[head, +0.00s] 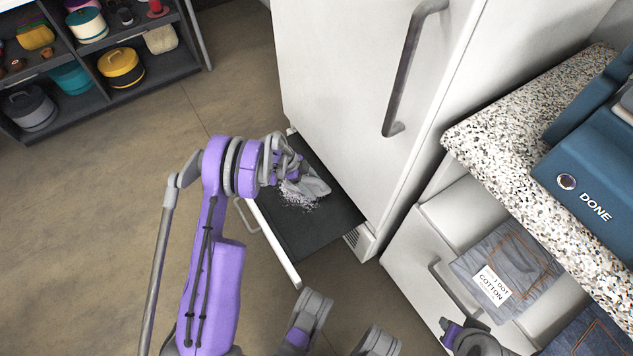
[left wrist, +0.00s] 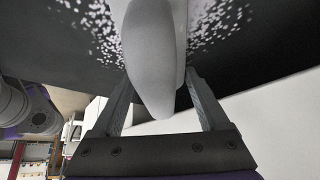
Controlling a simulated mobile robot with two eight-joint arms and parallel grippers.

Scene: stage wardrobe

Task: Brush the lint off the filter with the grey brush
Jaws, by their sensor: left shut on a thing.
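The filter (head: 315,235) is a dark flat panel in a pulled-out tray at the foot of a tall white cabinet. White lint (head: 298,199) lies on its upper part as a patch of specks. My left gripper (head: 291,174) is over the filter, shut on the grey brush (head: 313,187). In the left wrist view the brush (left wrist: 153,60) sits between both fingers, and lint specks (left wrist: 222,22) show on either side of it. The brush's far end is hidden there, so I cannot tell whether it touches the filter. My right gripper's fingers are not seen.
The white cabinet (head: 350,70) stands right behind the tray. An open drawer with folded denim (head: 510,265) and a speckled counter (head: 520,120) with a blue "DONE" box (head: 590,180) are at right. Shelves (head: 75,75) stand upper left. Floor at left is clear.

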